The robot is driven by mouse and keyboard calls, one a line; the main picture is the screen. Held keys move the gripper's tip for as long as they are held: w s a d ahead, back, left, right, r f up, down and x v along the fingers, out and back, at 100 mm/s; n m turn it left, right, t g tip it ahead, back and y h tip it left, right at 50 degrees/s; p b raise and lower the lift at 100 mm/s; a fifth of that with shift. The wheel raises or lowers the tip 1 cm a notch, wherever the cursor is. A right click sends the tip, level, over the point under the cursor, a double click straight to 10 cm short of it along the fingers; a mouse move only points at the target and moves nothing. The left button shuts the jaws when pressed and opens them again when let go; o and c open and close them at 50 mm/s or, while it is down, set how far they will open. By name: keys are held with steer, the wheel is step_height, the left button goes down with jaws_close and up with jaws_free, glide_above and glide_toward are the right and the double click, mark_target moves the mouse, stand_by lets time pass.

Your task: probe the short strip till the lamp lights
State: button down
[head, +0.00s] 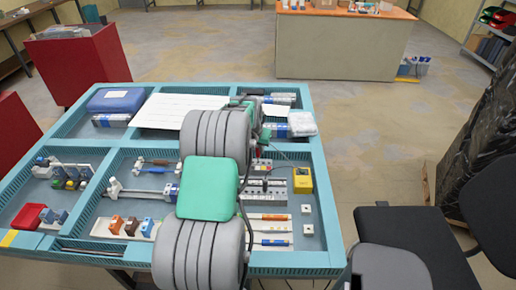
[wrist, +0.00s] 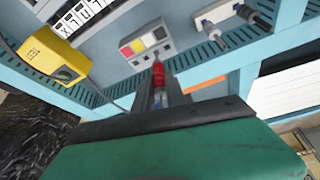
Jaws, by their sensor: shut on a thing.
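My gripper (wrist: 160,92) is shut on a red-handled probe (wrist: 158,74), seen in the wrist view. The probe points at a small grey block (wrist: 137,58) with yellow, red and black squares; I cannot tell whether its tip touches. A yellow box (wrist: 58,55) with a display and a cable stands to the left; it also shows in the head view (head: 302,180). A pale strip with dark marks (wrist: 85,15) lies beyond it, and I cannot tell whether it is the short strip. No lit lamp can be made out.
The teal compartment tray (head: 325,215) has raised dividers. A blue case (head: 116,101) and a white sheet (head: 168,111) are at the back. A black chair (head: 400,235) stands to the right.

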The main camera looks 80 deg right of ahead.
steer(key=shift+f, duration=0.1)
stand_by(0.3)
steer(key=shift+f+b, duration=0.2)
steer(key=shift+b, duration=0.15)
steer(key=c, duration=1.9)
jaws_free()
jaws_close()
steer(key=shift+f+b, duration=0.75)
steer(key=shift+f, duration=0.15)
